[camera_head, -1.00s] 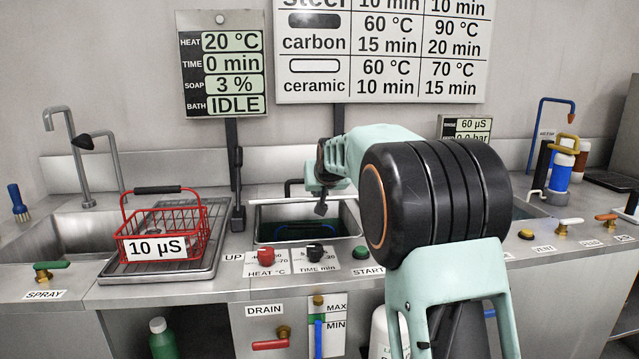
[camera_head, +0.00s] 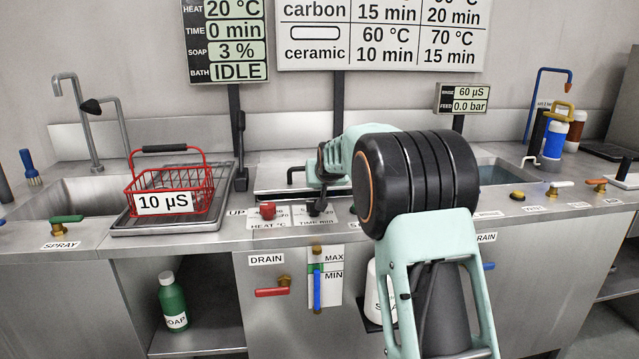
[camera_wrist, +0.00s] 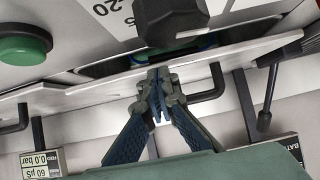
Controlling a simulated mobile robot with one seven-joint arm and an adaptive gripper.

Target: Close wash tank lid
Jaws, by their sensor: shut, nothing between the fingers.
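The wash tank lid (camera_head: 275,181) is a pale metal plate at the back of the counter, partly hidden by my arm. In the head view it lies low over the tank opening (camera_head: 290,193), where a narrow dark strip shows at the front. In the wrist view the lid (camera_wrist: 240,54) appears nearly edge-on, with a dark gap between it and the counter. Its black handle also shows in the wrist view (camera_wrist: 208,93). My gripper (camera_wrist: 160,92) is shut and empty, with its fingertips at the lid's outer side; contact is unclear.
A red wire basket (camera_head: 168,187) stands on the drain tray (camera_head: 150,226) at left. A red heat knob (camera_head: 268,209) and black time knob (camera_head: 317,207) sit before the tank. A green button (camera_wrist: 25,45) shows in the wrist view. A tap (camera_head: 85,120) rises behind the left sink.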

